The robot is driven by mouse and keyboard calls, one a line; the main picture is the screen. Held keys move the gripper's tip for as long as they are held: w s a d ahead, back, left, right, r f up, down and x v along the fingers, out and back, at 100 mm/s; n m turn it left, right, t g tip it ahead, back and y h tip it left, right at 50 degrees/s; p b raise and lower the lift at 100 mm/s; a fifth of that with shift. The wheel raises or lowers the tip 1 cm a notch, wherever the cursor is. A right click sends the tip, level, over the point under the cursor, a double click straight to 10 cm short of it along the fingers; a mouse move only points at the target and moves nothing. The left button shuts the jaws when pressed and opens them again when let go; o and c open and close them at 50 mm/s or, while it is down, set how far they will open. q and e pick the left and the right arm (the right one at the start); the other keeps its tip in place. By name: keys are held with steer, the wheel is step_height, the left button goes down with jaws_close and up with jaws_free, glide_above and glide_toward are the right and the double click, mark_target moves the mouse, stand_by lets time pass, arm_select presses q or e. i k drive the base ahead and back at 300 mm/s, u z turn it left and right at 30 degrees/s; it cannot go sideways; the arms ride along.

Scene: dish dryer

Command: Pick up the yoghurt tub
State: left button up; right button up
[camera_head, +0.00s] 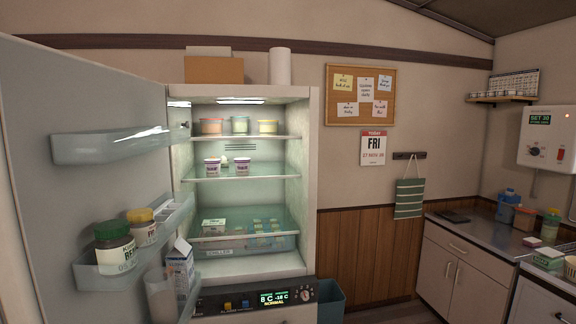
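Two small white tubs with dark red-purple labels stand upright side by side on the middle shelf (275,171) of the open fridge. They look like yoghurt tubs: the left one (212,168) and the right one (242,167) have a narrow gap between them. Their label text is too small to read surely. Neither of my grippers is in view, so nothing shows of what they hold.
The fridge door (85,120) stands open at the left; its racks hold jars (115,246) and a carton (180,268). Several containers (240,125) stand on the top shelf, with a clear drawer (243,242) below. The middle shelf's right side is free. A counter (480,230) stands at right.

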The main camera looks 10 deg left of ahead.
mark_target(212, 166)
steer(key=z, duration=0.65)
steer(key=i, duration=0.95)
steer(key=z, duration=0.45)
steer(key=i, duration=1.05)
steer(key=u, duration=0.5)
steer(key=i, duration=0.75)
steer(key=u, duration=1.45)
steer(key=i, duration=0.6)
steer(key=u, duration=0.55)
